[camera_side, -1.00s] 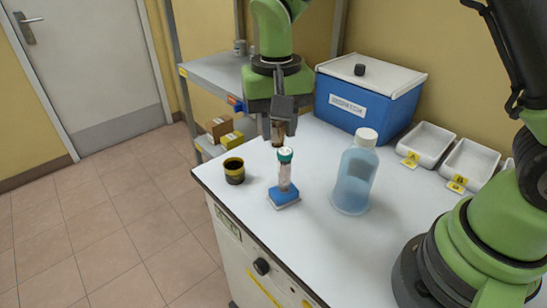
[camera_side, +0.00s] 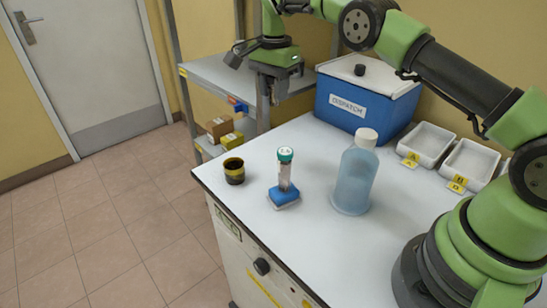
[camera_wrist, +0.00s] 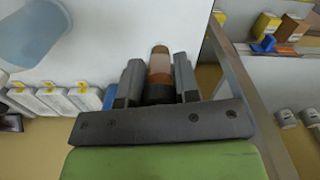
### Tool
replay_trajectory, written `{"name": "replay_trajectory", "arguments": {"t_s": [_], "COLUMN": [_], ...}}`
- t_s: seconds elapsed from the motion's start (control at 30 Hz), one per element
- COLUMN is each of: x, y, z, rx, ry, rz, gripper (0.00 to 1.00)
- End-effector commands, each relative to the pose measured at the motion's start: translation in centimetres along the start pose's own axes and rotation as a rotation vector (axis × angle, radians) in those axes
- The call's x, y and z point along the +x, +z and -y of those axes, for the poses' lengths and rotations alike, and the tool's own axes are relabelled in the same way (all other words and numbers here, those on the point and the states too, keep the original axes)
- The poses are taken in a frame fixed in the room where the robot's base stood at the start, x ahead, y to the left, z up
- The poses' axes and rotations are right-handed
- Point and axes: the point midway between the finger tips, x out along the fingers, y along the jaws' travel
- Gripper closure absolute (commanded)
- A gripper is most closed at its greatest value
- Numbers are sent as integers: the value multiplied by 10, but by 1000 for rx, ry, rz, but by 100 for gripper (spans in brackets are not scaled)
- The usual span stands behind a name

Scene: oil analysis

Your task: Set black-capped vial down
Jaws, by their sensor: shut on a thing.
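The black-capped vial (camera_wrist: 160,66) is between the fingers of my gripper (camera_wrist: 158,78) in the wrist view. Its dark cap is nearest the palm and its brown and pale body points away. My gripper is shut on it. In the side view my gripper (camera_side: 272,72) is past the table's back left corner, by the grey shelf (camera_side: 205,72) and left of the dispatch box. I cannot make out the vial there.
A teal-capped vial (camera_side: 285,172) stands in a blue holder (camera_side: 283,197). Nearby are a dark yellow-banded cup (camera_side: 233,171) and a blue bottle (camera_side: 354,180). The blue dispatch box (camera_side: 360,105) and white trays (camera_side: 428,140) line the back. The table's front middle is clear.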

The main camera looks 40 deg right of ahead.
Motion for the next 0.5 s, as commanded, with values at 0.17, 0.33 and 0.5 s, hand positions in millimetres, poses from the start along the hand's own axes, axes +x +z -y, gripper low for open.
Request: {"name": "replay_trajectory", "arguments": {"t_s": [0.17,0.33,0.5], "x": [20,43,73], "y": [2,2,2], "z": [-1,-1,-2], "rx": [-5,-6,-6], "ry": [5,5,8], "rz": [2,3,4], "gripper": [94,94,94]}}
